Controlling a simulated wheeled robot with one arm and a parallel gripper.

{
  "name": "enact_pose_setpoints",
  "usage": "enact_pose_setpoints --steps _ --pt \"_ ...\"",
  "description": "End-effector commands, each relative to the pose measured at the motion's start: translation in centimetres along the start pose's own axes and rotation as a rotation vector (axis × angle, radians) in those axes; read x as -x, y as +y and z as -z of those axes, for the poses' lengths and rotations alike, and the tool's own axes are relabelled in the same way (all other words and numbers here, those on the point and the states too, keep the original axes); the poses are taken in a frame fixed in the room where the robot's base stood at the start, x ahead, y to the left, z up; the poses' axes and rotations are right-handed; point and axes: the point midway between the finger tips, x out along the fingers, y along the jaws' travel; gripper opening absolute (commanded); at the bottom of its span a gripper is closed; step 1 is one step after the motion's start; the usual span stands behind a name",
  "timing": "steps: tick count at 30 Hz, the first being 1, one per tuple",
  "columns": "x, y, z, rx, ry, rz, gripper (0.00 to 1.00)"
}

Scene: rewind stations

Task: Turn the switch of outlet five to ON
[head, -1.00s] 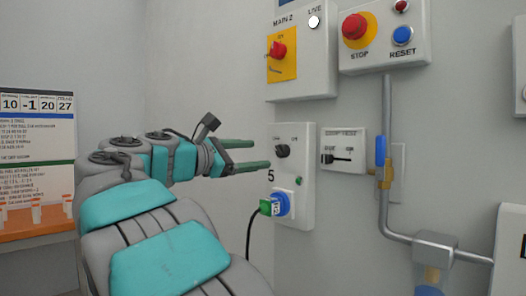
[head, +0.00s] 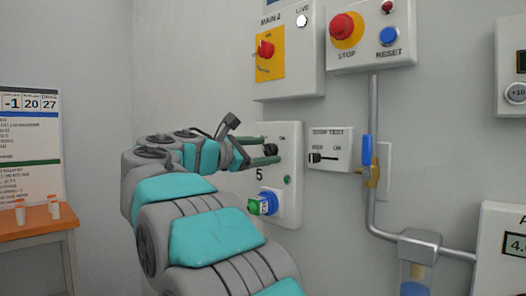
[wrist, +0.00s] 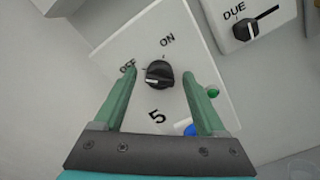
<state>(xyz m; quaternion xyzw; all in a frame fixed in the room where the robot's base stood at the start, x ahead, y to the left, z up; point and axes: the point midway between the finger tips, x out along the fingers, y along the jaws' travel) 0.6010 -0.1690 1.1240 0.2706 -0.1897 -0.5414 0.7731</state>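The outlet five box (head: 290,160) is a white panel on the wall, marked 5. Its black rotary switch (wrist: 159,74) sits between the OFF and ON marks in the wrist view; its pointer line is turned toward OFF. In the head view the switch (head: 271,150) is partly hidden by my gripper (head: 272,152). In the wrist view the green fingers of my gripper (wrist: 160,80) are open, one on each side of the switch, with a gap on both sides. A green light (wrist: 213,92) is on the panel. A blue socket with a green plug (head: 264,203) is below.
The MAIN 2 box (head: 290,50) and the STOP and RESET box (head: 372,35) are above. A pipe with a blue-handled valve (head: 367,152) runs at right.

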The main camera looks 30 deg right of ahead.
Motion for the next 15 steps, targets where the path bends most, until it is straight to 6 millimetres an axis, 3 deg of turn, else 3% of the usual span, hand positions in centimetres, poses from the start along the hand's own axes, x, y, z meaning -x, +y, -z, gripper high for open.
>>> enact_pose_setpoints --steps 2,15 --pt "0.00 0.00 0.01 0.000 0.000 0.000 0.64" --pt "0.02 -0.01 0.01 0.000 0.000 0.000 0.14"
